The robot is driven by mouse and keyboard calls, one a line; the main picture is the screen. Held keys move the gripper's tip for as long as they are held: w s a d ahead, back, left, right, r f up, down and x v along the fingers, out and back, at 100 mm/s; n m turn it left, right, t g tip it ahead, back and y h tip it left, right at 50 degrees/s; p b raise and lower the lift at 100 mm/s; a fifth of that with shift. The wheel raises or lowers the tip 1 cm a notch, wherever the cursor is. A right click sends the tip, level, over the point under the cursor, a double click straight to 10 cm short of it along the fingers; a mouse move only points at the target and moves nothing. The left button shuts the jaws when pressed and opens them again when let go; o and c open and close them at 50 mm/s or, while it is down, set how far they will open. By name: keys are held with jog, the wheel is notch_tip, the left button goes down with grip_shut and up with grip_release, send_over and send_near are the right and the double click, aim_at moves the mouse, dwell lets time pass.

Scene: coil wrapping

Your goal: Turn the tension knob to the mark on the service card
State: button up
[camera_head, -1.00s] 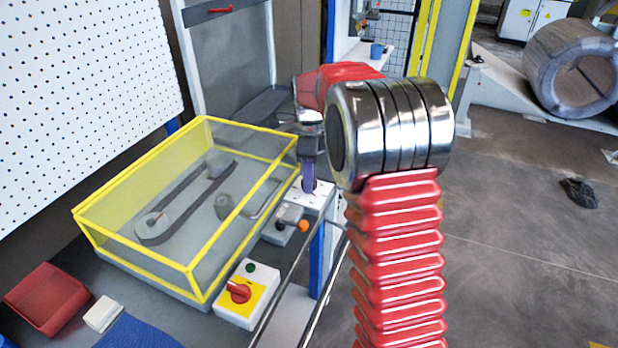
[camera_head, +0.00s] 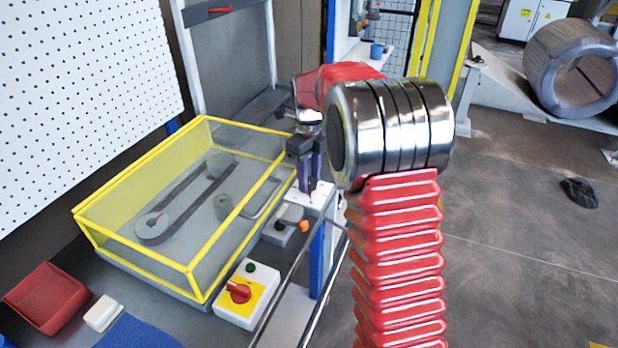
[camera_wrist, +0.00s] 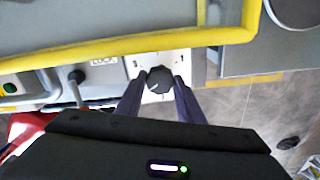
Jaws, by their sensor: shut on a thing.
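The tension knob (camera_wrist: 159,80) is a dark round knob with a pale pointer line, on a white plate (camera_wrist: 140,64) with tick marks in the wrist view. My gripper (camera_wrist: 159,92) is shut on the knob, one finger on each side. In the head view my gripper (camera_head: 311,188) points down at the white plate (camera_head: 322,197) beside the yellow-framed guard, and the knob is hidden there. The pointer's exact tick cannot be read. I cannot make out a service card for certain in either view.
A yellow-framed clear guard (camera_head: 150,271) covers a belt and pulleys left of the plate. A box with a red rotary switch (camera_head: 240,291) and a small orange-knobbed lever (camera_head: 303,226) stand nearer. A red bin (camera_head: 47,298) is at the lower left.

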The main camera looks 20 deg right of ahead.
aim_at(309, 180)
jog(key=shift+w+r, duration=0.1)
jog(key=o, duration=1)
jog(key=shift+o, duration=0.2)
notch_tip(309, 180, up, 14)
jog(key=shift+f, duration=0.25)
dwell(0.3)
